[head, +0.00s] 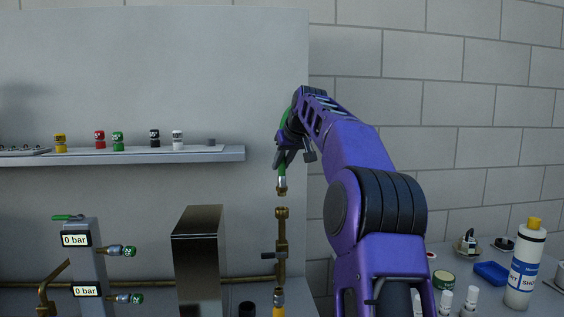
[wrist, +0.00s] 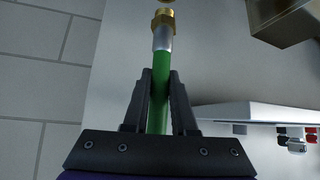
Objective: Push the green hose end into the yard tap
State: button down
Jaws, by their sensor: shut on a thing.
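My gripper (head: 284,158) is shut on the green hose (wrist: 158,100), which runs straight between its two dark fingers in the wrist view. The hose end (head: 281,184) has a silver sleeve and a brass tip and points down in the head view. The brass tip also shows in the wrist view (wrist: 163,18). A brass upright fitting that looks like the yard tap (head: 281,240) stands directly below the hose end. A small gap separates the two. At the top edge of the wrist view a sliver of brass shows just beyond the tip.
A grey shelf (head: 120,155) with several coloured caps is at the left. Below it stand a dark metal box (head: 198,250) and a grey post (head: 86,262) with 0 bar displays. Bottles, including a white one (head: 525,265), stand at the right. The wall right of the tap is bare.

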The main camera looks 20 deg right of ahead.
aim_at(284, 178)
jog(key=shift+f+b, duration=0.9)
jog(key=shift+f, duration=0.5)
jog(key=shift+f+b, duration=0.45)
jog(key=shift+f, duration=0.9)
dwell(1.4)
jog(key=c, duration=0.6)
grip_release()
jog(key=shift+c, duration=0.2)
jog(key=p+v, duration=0.1)
jog(key=v, duration=1.6)
jog(key=shift+r, duration=0.2)
jog(key=shift+s, duration=0.15)
